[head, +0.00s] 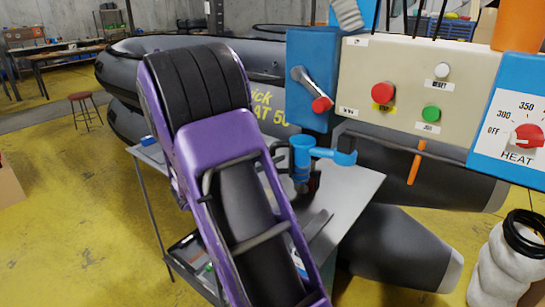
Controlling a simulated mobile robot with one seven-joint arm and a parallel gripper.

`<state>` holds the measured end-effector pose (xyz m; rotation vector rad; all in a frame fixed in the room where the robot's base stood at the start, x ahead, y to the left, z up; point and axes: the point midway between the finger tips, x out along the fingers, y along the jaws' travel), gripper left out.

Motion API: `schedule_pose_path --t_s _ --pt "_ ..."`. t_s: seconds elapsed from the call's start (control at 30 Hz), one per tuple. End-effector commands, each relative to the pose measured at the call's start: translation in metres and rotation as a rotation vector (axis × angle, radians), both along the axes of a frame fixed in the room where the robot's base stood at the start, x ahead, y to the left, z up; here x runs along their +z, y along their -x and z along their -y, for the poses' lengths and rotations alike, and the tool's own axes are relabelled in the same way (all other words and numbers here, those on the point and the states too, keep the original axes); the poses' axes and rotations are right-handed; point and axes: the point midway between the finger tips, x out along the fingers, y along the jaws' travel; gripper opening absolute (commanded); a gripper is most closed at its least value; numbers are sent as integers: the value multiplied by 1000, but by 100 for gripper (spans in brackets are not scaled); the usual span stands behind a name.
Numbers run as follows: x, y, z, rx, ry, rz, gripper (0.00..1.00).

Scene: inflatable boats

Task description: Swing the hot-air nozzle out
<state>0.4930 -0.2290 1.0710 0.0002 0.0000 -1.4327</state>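The hot-air machine stands ahead right of centre. Its blue housing (313,62) carries a lever with a red knob (321,104). Below it, a blue bracket with a cup-shaped part (302,155) sits over the grey table. I cannot tell for certain which of these parts is the hot-air nozzle. My purple and black arm crosses the left middle and hides part of the table. My gripper is not in view.
A cream panel (405,88) has red, green and white buttons. A blue HEAT panel (512,128) has a red dial. Grey inflatable boat tubes (405,250) lie behind and below. The grey table (350,190) has free room at right. Yellow floor (70,230) is open at left.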

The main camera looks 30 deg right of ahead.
Motion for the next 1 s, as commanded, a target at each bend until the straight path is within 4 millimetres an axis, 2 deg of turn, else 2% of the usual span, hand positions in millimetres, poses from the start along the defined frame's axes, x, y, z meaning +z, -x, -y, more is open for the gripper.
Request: schedule_pose_path --t_s 0.13,0.4,0.6,1.0 --pt "0 -1 7 1 0 0 34" --pt "0 -1 8 1 0 0 33" --pt "0 -1 8 1 0 0 0" --pt "0 -1 8 1 0 0 0"
